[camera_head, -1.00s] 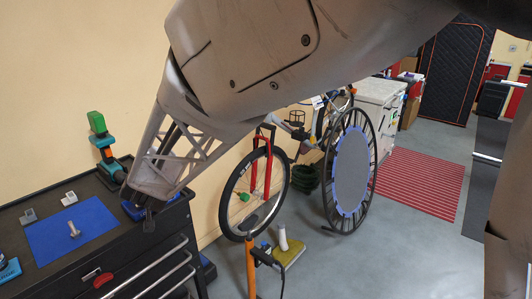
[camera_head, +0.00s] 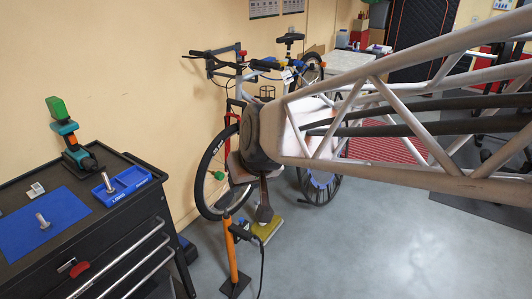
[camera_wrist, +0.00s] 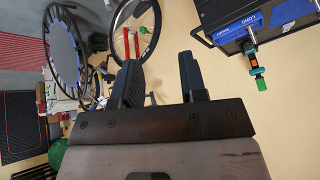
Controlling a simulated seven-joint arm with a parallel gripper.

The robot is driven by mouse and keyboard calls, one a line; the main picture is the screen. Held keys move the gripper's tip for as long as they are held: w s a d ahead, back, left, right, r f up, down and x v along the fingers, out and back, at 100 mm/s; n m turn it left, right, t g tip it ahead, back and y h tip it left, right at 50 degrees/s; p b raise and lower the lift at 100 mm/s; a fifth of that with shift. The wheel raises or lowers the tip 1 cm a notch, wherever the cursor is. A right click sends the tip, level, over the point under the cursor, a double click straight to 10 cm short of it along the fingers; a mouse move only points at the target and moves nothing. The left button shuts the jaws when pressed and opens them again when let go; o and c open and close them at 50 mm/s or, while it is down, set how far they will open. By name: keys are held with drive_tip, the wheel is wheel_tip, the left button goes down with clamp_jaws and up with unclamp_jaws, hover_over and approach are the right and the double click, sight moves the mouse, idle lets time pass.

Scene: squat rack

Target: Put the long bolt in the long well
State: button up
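A blue two-part tray (camera_head: 135,179) sits on the black tool cabinet. A grey bolt (camera_head: 107,183) stands upright, slightly tilted, in its left well, behind the label LONG. The tray also shows in the wrist view (camera_wrist: 226,33). A second grey bolt (camera_head: 43,221) stands on the blue mat (camera_head: 22,238), left of the tray. I cannot compare the bolts' full lengths, since the tray hides the first one's lower end. My gripper (camera_head: 252,190) is right of the cabinet, well away from both bolts. In the wrist view its fingers (camera_wrist: 160,65) are apart with nothing between them.
A green and teal tool (camera_head: 66,135) stands at the cabinet's back edge by the wall. A small grey block (camera_head: 35,190) lies behind the mat. A bicycle (camera_head: 211,180) and an orange-shafted floor pump (camera_head: 231,255) stand right of the cabinet. Grey floor lies open in front.

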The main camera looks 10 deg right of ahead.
drive_tip(key=s+d+f+m+g+h, duration=0.1)
drive_tip(key=s+d+m+g+h, duration=0.1)
drive_tip(key=s+d, duration=1)
drive_tip(key=shift+s+f+m+g+h, duration=0.3)
drive_tip(key=shift+s+m+g+h, duration=0.15)
drive_tip(key=shift+s, duration=0.75)
